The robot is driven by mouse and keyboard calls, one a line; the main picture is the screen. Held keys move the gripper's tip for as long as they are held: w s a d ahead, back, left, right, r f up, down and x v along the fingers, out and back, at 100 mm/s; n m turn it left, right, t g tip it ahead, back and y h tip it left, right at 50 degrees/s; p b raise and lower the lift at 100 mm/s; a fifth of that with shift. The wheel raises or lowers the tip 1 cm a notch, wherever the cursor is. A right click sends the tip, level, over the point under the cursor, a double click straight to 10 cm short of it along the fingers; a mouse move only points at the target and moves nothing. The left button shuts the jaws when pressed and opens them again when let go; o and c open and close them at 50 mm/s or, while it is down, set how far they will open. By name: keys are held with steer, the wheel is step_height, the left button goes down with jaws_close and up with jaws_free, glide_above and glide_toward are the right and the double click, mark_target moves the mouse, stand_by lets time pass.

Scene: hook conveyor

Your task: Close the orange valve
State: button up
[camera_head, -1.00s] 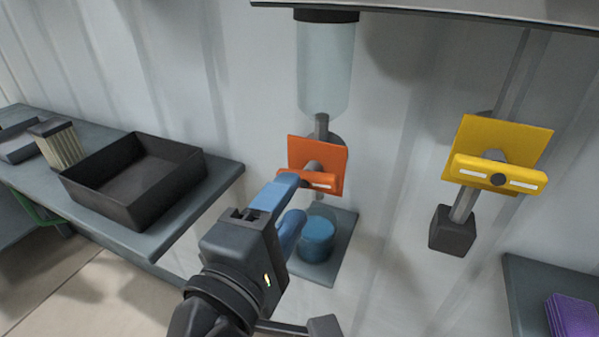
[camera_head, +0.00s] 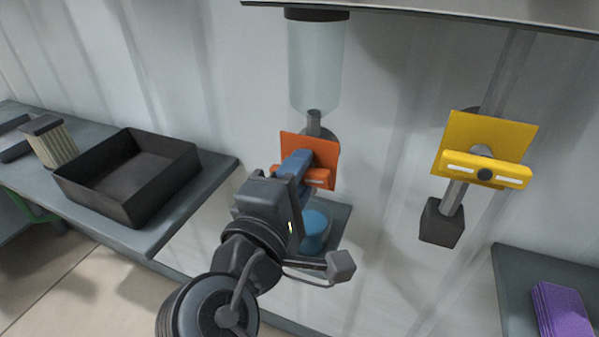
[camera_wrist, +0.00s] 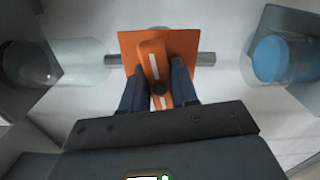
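The orange valve has a square plate (camera_head: 324,149) and a bar handle (camera_head: 318,178) with white stripes. It sits on the pipe below a clear tank (camera_head: 316,65). In the wrist view the handle (camera_wrist: 153,62) lies across the pipe (camera_wrist: 205,59), slightly tilted. My gripper (camera_head: 298,170) is in front of the valve and hides the handle's left part in the head view. In the wrist view my gripper's (camera_wrist: 158,88) two blue fingers stand apart, one on each side of the handle. Narrow gaps seem to show; contact is not clear.
A blue cylinder (camera_head: 313,232) stands on a small shelf below the valve. A yellow valve (camera_head: 484,165) is on the right. A black tray (camera_head: 125,185) lies on the left table. A purple block (camera_head: 563,310) is at lower right.

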jaws_close()
steer(key=shift+d+f+m+b, duration=0.1)
steer(key=shift+f+m+b, duration=0.05)
steer(key=shift+m+b, duration=0.6)
steer(key=shift+m, duration=0.25)
steer(key=shift+o, duration=2.2)
jaws_free()
steer(key=b+v, duration=0.1)
steer(key=v, duration=0.6)
steer(key=shift+s+a, duration=0.2)
steer(key=shift+s, duration=0.15)
